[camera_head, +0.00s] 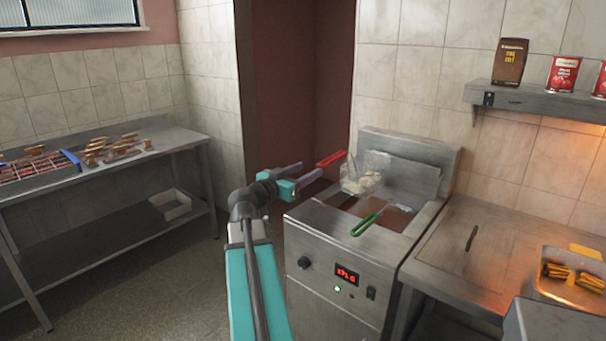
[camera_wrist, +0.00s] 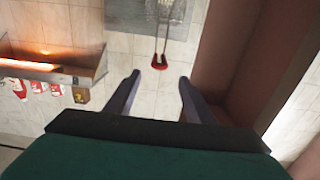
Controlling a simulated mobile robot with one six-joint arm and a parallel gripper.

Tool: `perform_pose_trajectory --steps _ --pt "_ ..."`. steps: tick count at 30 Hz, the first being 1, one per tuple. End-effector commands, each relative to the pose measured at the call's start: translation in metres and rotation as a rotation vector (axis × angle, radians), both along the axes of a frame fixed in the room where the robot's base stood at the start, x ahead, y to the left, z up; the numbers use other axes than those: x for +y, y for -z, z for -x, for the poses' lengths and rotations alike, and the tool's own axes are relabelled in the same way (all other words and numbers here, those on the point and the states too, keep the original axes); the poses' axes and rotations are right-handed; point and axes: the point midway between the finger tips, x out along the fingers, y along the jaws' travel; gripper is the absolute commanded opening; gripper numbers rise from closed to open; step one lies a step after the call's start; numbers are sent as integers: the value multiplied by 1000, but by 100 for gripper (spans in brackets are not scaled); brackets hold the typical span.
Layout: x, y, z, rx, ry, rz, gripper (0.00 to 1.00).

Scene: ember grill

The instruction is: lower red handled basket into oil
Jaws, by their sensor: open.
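The red-handled basket (camera_head: 358,182) sits raised at the back left of the fryer, with pale food in it. Its red handle (camera_head: 331,158) points left, toward my arm. My gripper (camera_head: 300,171) is open and empty, just left of the red handle and apart from it. In the wrist view, the red handle (camera_wrist: 160,66) lies ahead, between and beyond the two open fingers (camera_wrist: 158,97). The fryer (camera_head: 335,250) has a lit red display. Part of the oil (camera_head: 396,217) shows in the well; the rest is hidden by the baskets.
A green handle (camera_head: 364,225) sticks out over the fryer's front, right of the raised basket. A steel counter (camera_head: 480,250) with a tray of fries (camera_head: 572,308) stands at the right. A steel table (camera_head: 100,170) is at the left.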

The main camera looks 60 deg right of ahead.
Motion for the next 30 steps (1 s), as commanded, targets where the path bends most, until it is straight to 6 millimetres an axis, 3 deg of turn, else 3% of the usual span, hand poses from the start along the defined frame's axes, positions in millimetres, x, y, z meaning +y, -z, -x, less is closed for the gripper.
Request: perform_pose_trajectory --steps 8,30 --pt "-20 -1 5 1 1 -1 49" --pt "-111 -1 29 0 1 -2 49"
